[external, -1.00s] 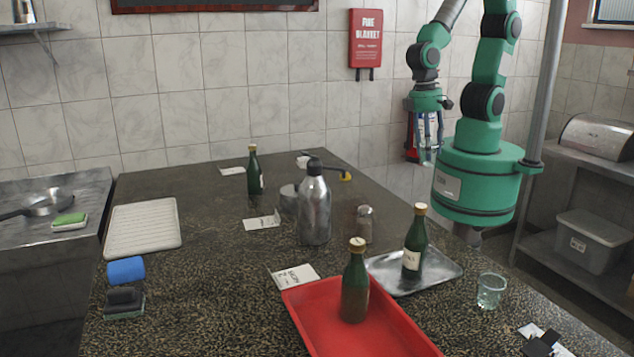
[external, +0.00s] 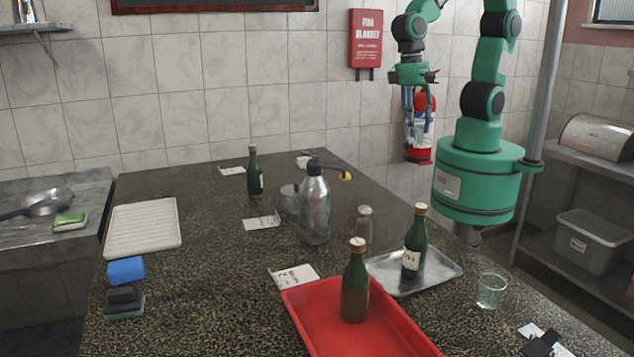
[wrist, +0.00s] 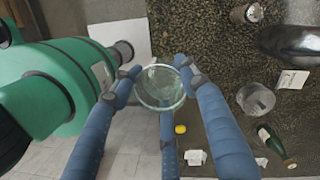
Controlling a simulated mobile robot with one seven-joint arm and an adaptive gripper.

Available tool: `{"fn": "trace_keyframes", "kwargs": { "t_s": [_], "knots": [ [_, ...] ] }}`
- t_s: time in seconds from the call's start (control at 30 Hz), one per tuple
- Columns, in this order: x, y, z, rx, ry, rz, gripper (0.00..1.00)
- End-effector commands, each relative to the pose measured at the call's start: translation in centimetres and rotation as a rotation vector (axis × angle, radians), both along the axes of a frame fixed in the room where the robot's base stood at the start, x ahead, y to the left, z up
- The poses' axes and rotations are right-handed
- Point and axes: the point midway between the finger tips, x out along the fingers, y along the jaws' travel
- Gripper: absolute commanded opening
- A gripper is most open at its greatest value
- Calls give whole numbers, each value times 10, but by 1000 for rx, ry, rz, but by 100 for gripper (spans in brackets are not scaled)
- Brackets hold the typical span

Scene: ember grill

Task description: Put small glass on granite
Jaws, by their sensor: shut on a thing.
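A clear small glass (wrist: 160,88) is between the fingers of my gripper (wrist: 158,75) in the wrist view, and the fingers are shut on it. In the external view my gripper (external: 420,115) points down, with the glass hard to make out in front of a red fire extinguisher. The glass is held in the air near the back right edge of the dark speckled granite counter (external: 200,290). In the wrist view the granite (wrist: 205,55) lies beside and below the glass. A second clear glass (external: 491,290) stands on the granite at the front right.
A metal tray (external: 445,280) with a green bottle (external: 415,245) and a red tray (external: 310,325) with another bottle (external: 355,285) are at the front. A steel flask (external: 314,210), a shaker (external: 364,228) and a metal pot (external: 289,200) stand mid-counter. The left-centre granite is bare.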

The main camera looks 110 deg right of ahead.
Motion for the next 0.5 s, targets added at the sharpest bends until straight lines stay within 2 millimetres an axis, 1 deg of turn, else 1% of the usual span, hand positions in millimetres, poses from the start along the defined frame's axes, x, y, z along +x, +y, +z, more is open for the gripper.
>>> {"fn": "trace_keyframes", "kwargs": {
  "t_s": [0.17,0.2,0.5],
  "knots": [
    [42,-1,8,-9,0,-123,11],
    [53,-2,9,-10,-1,-157,11],
    [133,-9,18,-23,-1,-405,11]
  ]
}}
